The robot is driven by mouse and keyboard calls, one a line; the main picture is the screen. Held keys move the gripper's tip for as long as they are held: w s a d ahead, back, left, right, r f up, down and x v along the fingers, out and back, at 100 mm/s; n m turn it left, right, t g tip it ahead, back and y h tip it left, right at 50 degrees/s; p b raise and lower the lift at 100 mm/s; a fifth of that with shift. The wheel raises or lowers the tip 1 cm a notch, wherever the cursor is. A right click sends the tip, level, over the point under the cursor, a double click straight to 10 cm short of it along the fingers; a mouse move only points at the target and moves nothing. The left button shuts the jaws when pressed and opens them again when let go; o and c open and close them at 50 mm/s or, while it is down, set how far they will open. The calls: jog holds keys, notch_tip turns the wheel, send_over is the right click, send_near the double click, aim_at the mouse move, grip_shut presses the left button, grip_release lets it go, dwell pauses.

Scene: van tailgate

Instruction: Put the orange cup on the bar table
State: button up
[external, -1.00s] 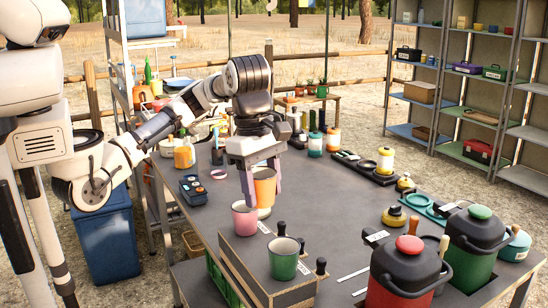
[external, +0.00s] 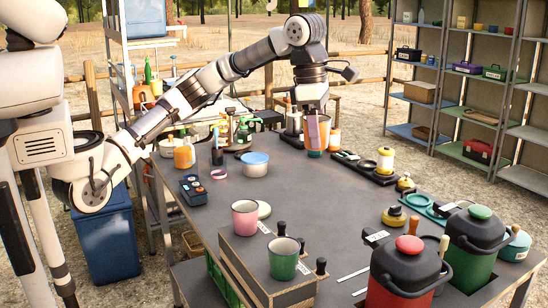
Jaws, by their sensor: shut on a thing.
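The orange cup (external: 323,131) is held upright in my gripper (external: 313,133) at the far right part of the long grey table (external: 330,205) in the external view. The pinkish fingers are shut on the cup and cover part of it. I cannot tell whether the cup's base touches the tabletop. A pink cup (external: 245,218) and a green cup (external: 284,258) stand at the near edge of the table. A pale round disc (external: 264,210) lies beside the pink cup.
A blue-topped bowl (external: 255,165) and a dark box (external: 193,190) stand on the left. Two large lidded pots (external: 405,275) (external: 472,245) are at the front right. The table's middle is clear.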

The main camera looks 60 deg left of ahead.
jog(key=w+a+f+n, duration=0.2)
jog(key=w+a+n, duration=0.3)
jog(key=w+a, duration=0.55)
jog(key=n+y+p, duration=0.1)
jog(key=n+p, duration=0.1)
jog(key=n, duration=0.2)
send_over(321, 195)
jog(key=shift+t, duration=0.3)
notch_tip(321, 195, down, 19)
jog(key=shift+s+a+f, duration=0.1)
jog(key=shift+s, duration=0.05)
jog(key=shift+f, duration=2.5)
jog(key=shift+f, duration=0.2)
jog(key=o, duration=1)
